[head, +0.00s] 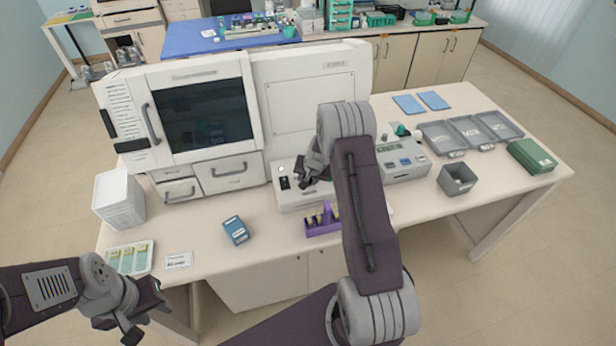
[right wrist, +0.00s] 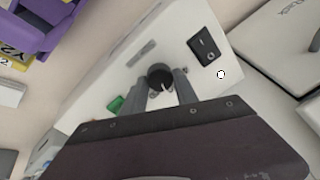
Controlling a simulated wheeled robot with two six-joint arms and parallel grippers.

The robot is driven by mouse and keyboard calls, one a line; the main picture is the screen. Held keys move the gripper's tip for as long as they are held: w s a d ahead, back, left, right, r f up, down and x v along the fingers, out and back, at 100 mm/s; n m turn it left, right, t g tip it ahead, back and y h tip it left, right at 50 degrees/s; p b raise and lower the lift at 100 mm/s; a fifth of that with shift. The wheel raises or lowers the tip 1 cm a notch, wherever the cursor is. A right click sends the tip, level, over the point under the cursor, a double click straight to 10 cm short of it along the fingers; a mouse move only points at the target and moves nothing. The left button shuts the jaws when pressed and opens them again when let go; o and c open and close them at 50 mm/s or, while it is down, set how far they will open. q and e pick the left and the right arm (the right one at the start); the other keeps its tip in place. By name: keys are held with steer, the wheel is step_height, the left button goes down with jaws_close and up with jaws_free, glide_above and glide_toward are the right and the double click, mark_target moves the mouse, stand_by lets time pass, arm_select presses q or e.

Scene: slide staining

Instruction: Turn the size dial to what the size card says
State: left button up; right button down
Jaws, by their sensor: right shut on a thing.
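The size dial (right wrist: 160,76) is a round black knob with a pale pointer mark, on the front of a white device (right wrist: 130,70). In the right wrist view my right gripper (right wrist: 164,88) is shut on the dial, one finger on each side. In the head view the white device (head: 298,199) stands mid-table, and my right gripper (head: 313,172) and arm hide the dial. A small white printed card (head: 178,260) lies at the table's front left; its text is too small to read. My left gripper (head: 147,313) is open and empty off the table's front edge.
A black rocker switch (right wrist: 205,47) sits beside the dial. A purple rack (head: 320,228) stands in front of the device, a blue box (head: 235,230) to its left. A slide tray (head: 146,264) lies front left. A grey bin (head: 456,186) and grey trays (head: 441,139) are at right.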

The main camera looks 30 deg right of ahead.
steer(key=m+p, duration=0.3)
steer(key=m, duration=0.1)
steer(key=shift+r, duration=0.2)
steer(key=shift+f+m+h+p, duration=0.15)
steer(key=shift+m+h+p, duration=0.15)
steer(key=shift+m+p, duration=1.15)
steer(key=shift+m, duration=0.55)
steer(key=c, duration=0.9)
jaws_free()
steer(key=shift+c, duration=0.2)
steer(key=shift+a, duration=0.1)
steer(key=shift+s, duration=0.1)
steer(key=p+v, duration=0.1)
steer(key=v, duration=0.8)
